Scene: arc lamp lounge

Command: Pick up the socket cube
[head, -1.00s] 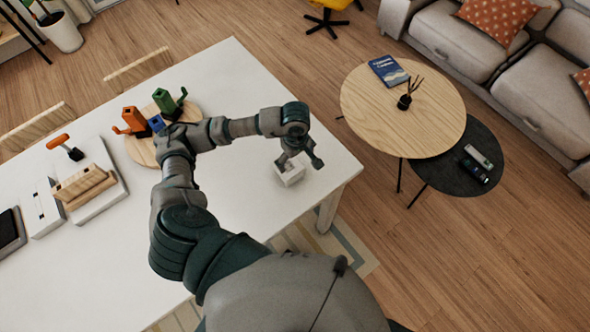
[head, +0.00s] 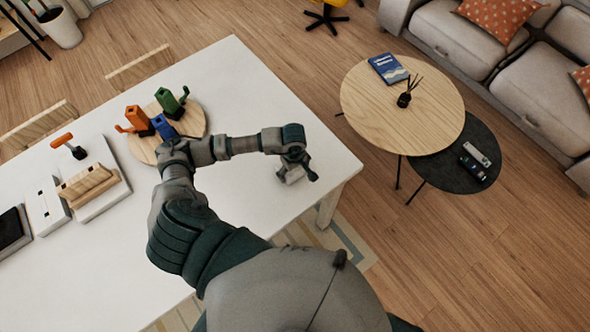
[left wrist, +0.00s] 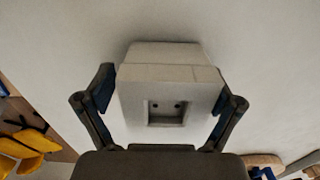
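The socket cube (head: 292,176) is a small white block on the white table near its right edge, partly covered by my left gripper (head: 298,168) in the head view. In the left wrist view the cube (left wrist: 160,85) fills the middle, with a square recess and two small dark holes on the face towards me. The fingers of my left gripper (left wrist: 166,92) stand on either side of the cube, spread wide. A narrow gap shows at the left finger; contact at the right finger is unclear. My right gripper is not in view.
A round wooden board (head: 143,148) holds orange, blue and green blocks at the table's back. A white base with wooden pieces (head: 104,205) and a dark tablet (head: 12,230) lie left. The white table (head: 245,90) is clear around the cube. Two round side tables (head: 440,110) stand right.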

